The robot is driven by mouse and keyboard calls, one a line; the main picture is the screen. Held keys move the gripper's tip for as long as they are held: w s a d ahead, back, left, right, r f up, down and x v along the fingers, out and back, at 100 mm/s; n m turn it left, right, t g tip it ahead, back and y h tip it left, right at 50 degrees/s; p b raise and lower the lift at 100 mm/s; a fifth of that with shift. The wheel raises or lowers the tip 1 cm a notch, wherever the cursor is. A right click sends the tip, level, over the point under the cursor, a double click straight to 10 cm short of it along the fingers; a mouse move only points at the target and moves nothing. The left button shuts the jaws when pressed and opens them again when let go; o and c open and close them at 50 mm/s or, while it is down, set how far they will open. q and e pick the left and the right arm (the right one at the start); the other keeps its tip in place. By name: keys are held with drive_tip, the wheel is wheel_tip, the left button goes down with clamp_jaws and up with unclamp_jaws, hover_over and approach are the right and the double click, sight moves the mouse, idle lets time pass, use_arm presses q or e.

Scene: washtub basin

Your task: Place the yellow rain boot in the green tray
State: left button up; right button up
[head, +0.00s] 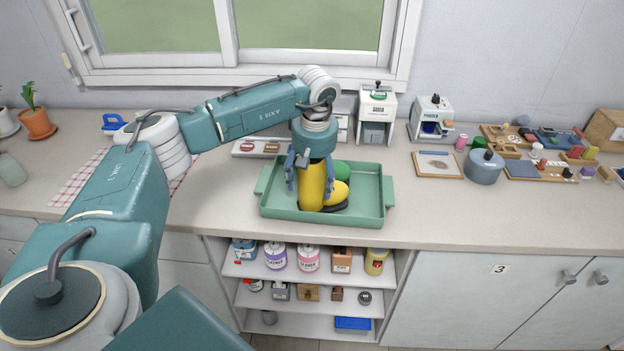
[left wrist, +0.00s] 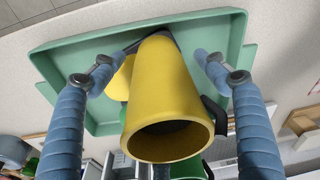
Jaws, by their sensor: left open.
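The yellow rain boot (head: 312,190) stands upright inside the green tray (head: 378,217) on the counter, its toe towards the right. In the left wrist view the boot (left wrist: 166,90) shows its open top towards the camera, and the tray (left wrist: 237,40) lies behind it. My left gripper (head: 310,178) is open, with its fingers on either side of the boot's shaft. In the left wrist view the two blue fingers (left wrist: 158,72) are spread, with gaps between them and the boot. A green object (head: 342,168) behind the boot is partly hidden. My right gripper is not in view.
Behind the tray stand white appliances (head: 376,118). A blue-grey pot (head: 485,167) and boards with small items are to the right. A potted plant (head: 38,124) and checked cloth (head: 80,182) are to the left. Shelves with cans lie below the counter.

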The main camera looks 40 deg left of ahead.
use_arm(q)
drive_tip(key=shift+r+b, duration=0.3)
drive_tip(key=shift+r, duration=0.35)
drive_tip(key=r+b, duration=0.1)
drive_tip(key=r, duration=0.2)
drive_tip(key=r+b, duration=0.1)
drive_tip(key=r, duration=0.3)
drive_tip(key=d+r, duration=0.1)
drive_tip(key=r, duration=0.3)
drive_tip(key=shift+s+d+b, duration=0.1)
drive_tip(key=shift+s+b, duration=0.3)
drive_tip(key=shift+f, duration=0.15)
